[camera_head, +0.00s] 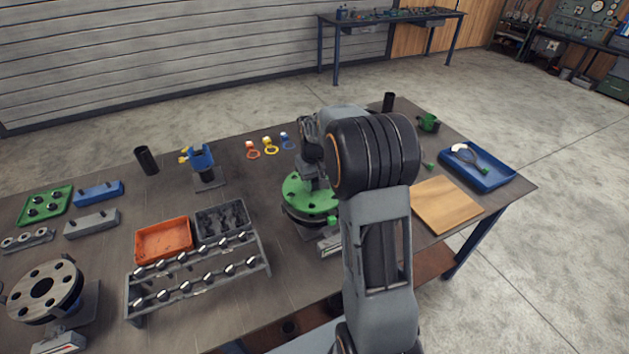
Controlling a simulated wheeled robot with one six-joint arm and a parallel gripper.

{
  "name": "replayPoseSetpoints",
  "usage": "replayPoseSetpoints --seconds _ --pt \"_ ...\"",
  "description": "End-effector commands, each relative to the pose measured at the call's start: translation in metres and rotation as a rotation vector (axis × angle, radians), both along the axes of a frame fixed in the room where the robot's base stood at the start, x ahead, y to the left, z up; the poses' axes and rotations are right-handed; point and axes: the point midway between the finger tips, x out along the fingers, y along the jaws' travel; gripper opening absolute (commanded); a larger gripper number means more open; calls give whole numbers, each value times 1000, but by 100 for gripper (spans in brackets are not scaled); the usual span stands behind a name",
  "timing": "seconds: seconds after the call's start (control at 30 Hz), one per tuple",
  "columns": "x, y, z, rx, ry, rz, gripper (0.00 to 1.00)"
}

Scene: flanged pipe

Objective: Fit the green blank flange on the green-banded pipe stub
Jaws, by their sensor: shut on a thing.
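The green blank flange (308,197) is a flat round disc with bolt holes, lying roughly level near the middle of the table. It is directly above a dark round flange (297,216) on a stand, which I take to be the pipe stub's top. Whether the two faces touch is unclear. Any green band on the stub is mostly hidden; a small green piece (332,220) shows at its right side. My gripper (314,181) points down at the disc and is shut on it; my wrist hides much of the fingers and the disc's right side.
A bolt rack (198,276), orange tray (164,240) and dark parts tray (221,222) stand left of the stub. Another flanged stub (45,288) is at far left. A blue fixture (200,158) stands behind. A tan mat (446,204) and blue tray (478,170) lie right.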

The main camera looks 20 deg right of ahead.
Motion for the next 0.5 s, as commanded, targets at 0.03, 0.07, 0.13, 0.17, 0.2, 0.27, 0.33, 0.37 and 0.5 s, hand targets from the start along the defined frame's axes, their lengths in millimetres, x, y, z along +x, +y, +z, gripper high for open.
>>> replayPoseSetpoints --seconds 0.03,0.07,0.13,0.17,0.2,0.27,0.33,0.37,0.5 --pt "1 0 1 -1 -3 0 0" --pt "1 0 1 -1 -3 0 0" --pt "1 0 1 -1 -3 0 0" --pt "1 0 1 -1 -3 0 0" --pt "1 0 1 -1 -3 0 0" --pt "1 0 1 -1 -3 0 0" --pt "1 0 0 -1 -3 0 0" --pt "1 0 0 -1 -2 0 0" --pt "1 0 -5 0 -2 0 0"
